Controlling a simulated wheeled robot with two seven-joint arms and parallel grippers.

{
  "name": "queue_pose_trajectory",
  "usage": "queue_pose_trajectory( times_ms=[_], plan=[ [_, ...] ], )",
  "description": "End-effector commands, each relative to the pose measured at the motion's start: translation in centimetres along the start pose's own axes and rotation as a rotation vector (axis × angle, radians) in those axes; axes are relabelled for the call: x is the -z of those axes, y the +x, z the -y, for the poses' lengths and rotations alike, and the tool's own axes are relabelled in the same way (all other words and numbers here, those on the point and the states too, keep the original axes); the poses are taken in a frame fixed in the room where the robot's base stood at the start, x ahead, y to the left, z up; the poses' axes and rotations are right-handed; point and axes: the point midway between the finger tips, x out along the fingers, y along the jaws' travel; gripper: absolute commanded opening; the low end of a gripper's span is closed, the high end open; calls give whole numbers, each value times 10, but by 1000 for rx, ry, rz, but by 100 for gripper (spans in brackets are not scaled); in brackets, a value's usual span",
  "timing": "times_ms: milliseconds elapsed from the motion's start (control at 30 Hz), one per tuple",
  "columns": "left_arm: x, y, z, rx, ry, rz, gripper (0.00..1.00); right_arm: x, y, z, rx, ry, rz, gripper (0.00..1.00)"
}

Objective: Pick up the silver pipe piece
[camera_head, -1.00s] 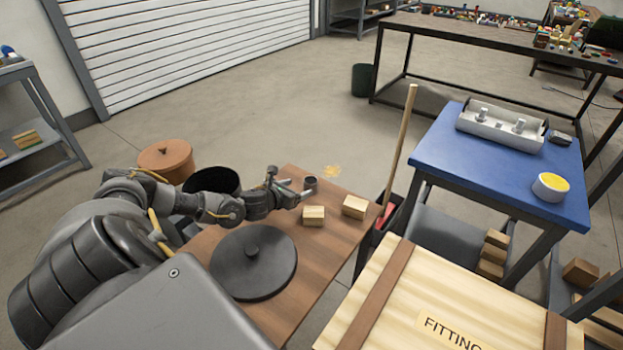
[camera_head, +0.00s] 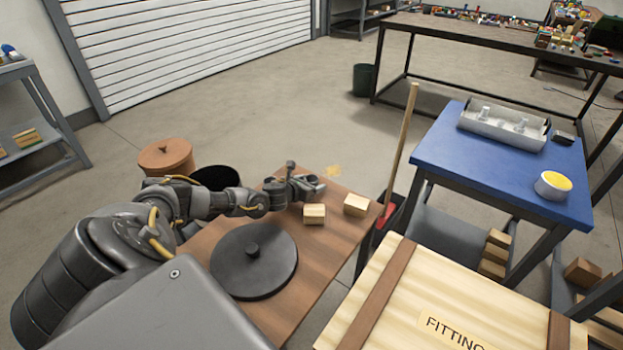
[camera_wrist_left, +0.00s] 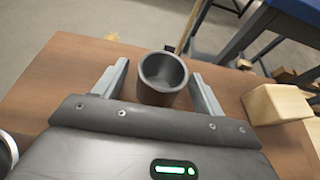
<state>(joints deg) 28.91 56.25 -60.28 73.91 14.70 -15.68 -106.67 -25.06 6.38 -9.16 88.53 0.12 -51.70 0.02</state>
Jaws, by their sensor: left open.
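A short grey, hollow metal pipe piece (camera_wrist_left: 162,76) stands upright on the brown wooden table, its open end up. In the left wrist view it sits between the two fingers of my left gripper (camera_wrist_left: 160,70). The fingers are open, one on each side, with a visible gap at least on the left. In the head view my left gripper (camera_head: 313,188) is low over the table's far part and mostly hides the pipe piece. My right gripper is not in view.
Two wooden blocks (camera_head: 314,214) (camera_head: 355,205) lie right of my left gripper. A dark round lid (camera_head: 253,261) lies nearer on the brown table (camera_head: 205,238). A wooden crate (camera_head: 400,315) stands at front right. A blue table (camera_head: 455,150) holds a tray (camera_head: 503,128) with metal fittings.

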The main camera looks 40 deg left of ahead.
Motion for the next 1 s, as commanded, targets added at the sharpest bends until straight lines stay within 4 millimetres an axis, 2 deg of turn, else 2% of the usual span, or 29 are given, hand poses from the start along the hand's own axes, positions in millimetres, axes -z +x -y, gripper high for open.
queue_pose_trajectory(
  times_ms=[100,200,467,867,1000],
  plan=[
    [1,18,0,-2,-1,2,70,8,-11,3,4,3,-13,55],
    [1,25,0,0,-1,0,70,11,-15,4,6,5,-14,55],
    [1,27,0,-1,0,0,70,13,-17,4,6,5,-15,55],
    [1,27,0,-1,0,0,19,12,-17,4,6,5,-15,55],
    [0,27,0,-1,-1,1,19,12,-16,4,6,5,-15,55]
  ],
)
